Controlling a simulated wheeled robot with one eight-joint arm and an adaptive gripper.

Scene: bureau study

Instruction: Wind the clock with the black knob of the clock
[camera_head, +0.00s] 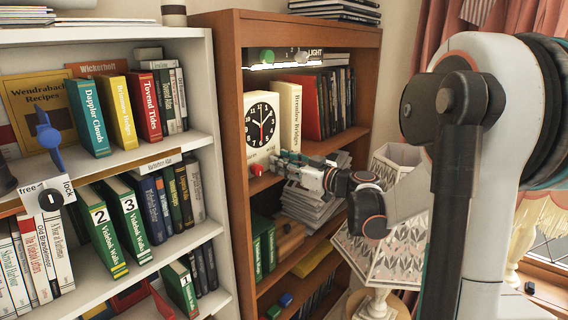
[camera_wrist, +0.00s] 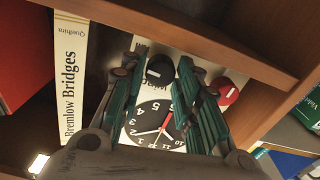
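The Bremlow Bridges book (camera_head: 291,116) stands right beside the clock. The bookcase's shelf board (camera_wrist: 200,35) runs close to my fingertips. Stacked papers (camera_head: 312,203) lie below my gripper, and a patterned lampshade (camera_head: 390,250) stands near my arm.

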